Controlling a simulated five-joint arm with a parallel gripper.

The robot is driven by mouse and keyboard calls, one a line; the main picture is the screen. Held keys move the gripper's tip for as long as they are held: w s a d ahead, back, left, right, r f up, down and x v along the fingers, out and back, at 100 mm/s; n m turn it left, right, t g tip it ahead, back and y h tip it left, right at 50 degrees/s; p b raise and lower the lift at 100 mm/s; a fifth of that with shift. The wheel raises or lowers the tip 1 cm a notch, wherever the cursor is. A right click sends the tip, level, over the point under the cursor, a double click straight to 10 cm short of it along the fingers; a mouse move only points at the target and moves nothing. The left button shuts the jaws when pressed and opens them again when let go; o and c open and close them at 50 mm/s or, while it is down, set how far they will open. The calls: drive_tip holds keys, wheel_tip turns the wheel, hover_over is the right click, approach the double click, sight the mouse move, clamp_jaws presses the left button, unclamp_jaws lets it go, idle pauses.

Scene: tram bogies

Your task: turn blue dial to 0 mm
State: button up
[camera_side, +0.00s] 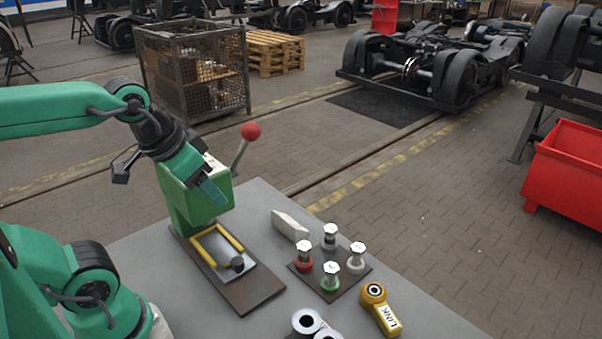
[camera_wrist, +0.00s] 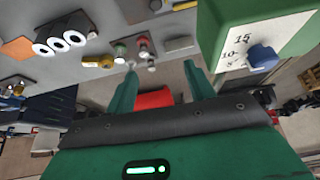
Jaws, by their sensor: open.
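The blue dial (camera_wrist: 262,57) sits on the pale face of a green machine (camera_wrist: 212,25) at the upper right of the wrist view. A scale with 15, 10 and what looks like 5 is printed beside it; I cannot tell the dial's setting. In the side view the green machine (camera_side: 180,205) stands at the back left of the bench, and the dial is not visible there. My gripper (camera_wrist: 160,67) is open and empty, with the dial outside its fingers, to their right. In the side view my gripper (camera_side: 211,190) is close against the machine's front.
A lever with a red ball (camera_side: 250,132) rises from the machine. A yellow guard (camera_side: 232,237) lies below it. A plate with several coloured, hex-topped posts (camera_side: 331,267), a grey block (camera_side: 289,225), a yellow link (camera_side: 379,309) and metal rings (camera_side: 306,322) share the bench.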

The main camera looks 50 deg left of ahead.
drive_tip(key=w+a+r+m+g, duration=0.1)
drive_tip(key=a+r, duration=0.1)
drive_tip(key=a, duration=0.2)
drive_tip(key=w+a+r+m+g, duration=0.2)
drive_tip(key=a, duration=0.3)
drive_tip(key=w+a+r+m+g, duration=0.1)
drive_tip(key=a+r+m+g, duration=0.1)
drive_tip(key=a, duration=0.3)
drive_tip(key=shift+w+r, duration=0.15)
drive_tip(key=shift+r, duration=0.45)
drive_tip(key=shift+f, duration=0.15)
drive_tip(key=shift+f, duration=3.8)
drive_tip(key=c, duration=1)
